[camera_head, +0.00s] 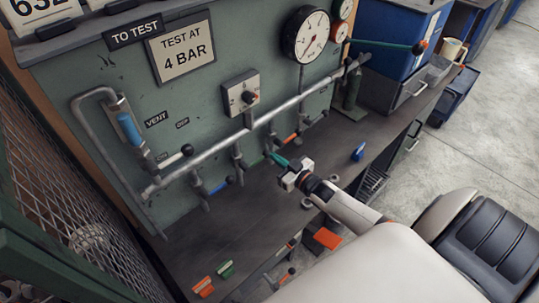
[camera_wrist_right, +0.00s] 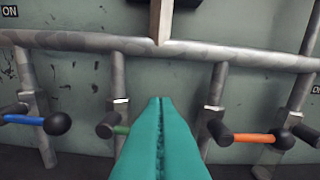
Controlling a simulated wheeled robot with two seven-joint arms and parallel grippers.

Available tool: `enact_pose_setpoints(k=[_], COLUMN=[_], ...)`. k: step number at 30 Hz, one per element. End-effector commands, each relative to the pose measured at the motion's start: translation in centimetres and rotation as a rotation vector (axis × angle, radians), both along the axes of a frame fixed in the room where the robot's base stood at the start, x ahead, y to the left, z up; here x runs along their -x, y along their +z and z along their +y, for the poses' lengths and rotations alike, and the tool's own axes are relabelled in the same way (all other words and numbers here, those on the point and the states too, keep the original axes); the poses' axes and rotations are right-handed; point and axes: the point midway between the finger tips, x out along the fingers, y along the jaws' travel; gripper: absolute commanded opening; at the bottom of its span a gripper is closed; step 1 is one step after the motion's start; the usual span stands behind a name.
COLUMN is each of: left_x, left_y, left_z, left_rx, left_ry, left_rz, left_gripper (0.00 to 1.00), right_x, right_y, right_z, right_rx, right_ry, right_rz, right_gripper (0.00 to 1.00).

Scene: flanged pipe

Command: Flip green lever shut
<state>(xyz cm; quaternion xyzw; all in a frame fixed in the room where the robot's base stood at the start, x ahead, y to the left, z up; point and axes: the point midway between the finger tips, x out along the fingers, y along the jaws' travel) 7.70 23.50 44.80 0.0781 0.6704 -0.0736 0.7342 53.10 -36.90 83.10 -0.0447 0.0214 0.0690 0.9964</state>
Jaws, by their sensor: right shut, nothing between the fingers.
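In the right wrist view a short stretch of green lever (camera_wrist_right: 121,130) shows, set crosswise on a vertical pipe with a black pivot at its left. The rest of it is hidden behind the teal fingers of my right gripper (camera_wrist_right: 157,100). In the head view my right gripper (camera_head: 276,158) reaches in from the lower right, in front of the row of valves. Its fingers are closed together with nothing between them. Whether they touch the lever I cannot tell. My left gripper does not show.
A blue lever (camera_wrist_right: 25,119) sits left of the green one and an orange lever (camera_wrist_right: 255,138) right. A horizontal pipe (camera_wrist_right: 85,42) runs above. Clips, one green (camera_head: 226,270), lie on the bench.

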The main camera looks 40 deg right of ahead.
Motion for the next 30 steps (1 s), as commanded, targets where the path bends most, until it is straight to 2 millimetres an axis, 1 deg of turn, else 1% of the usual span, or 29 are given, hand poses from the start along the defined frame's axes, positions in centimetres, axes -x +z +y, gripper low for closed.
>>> enact_pose_setpoints(k=[1,6,11,16,30], left_x=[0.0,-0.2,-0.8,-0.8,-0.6], left_y=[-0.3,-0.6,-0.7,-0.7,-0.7], left_z=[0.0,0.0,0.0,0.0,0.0], left_rx=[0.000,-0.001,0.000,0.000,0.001], left_ry=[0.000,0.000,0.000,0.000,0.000], left_rz=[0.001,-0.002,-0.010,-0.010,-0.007], left_gripper=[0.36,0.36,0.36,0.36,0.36], right_x=[1.2,4.4,6.1,6.6,6.6], right_y=[-0.1,0.1,0.2,0.4,0.4], right_z=[-0.2,-0.6,-0.9,-1.0,-1.0], right_rx=[0.000,0.000,0.000,-0.001,-0.002], right_ry=[0.001,0.000,0.000,-0.001,-0.001], right_rz=[-0.001,-0.003,-0.003,-0.005,-0.005], right_gripper=[0.00,0.00,0.00,0.00,0.00])
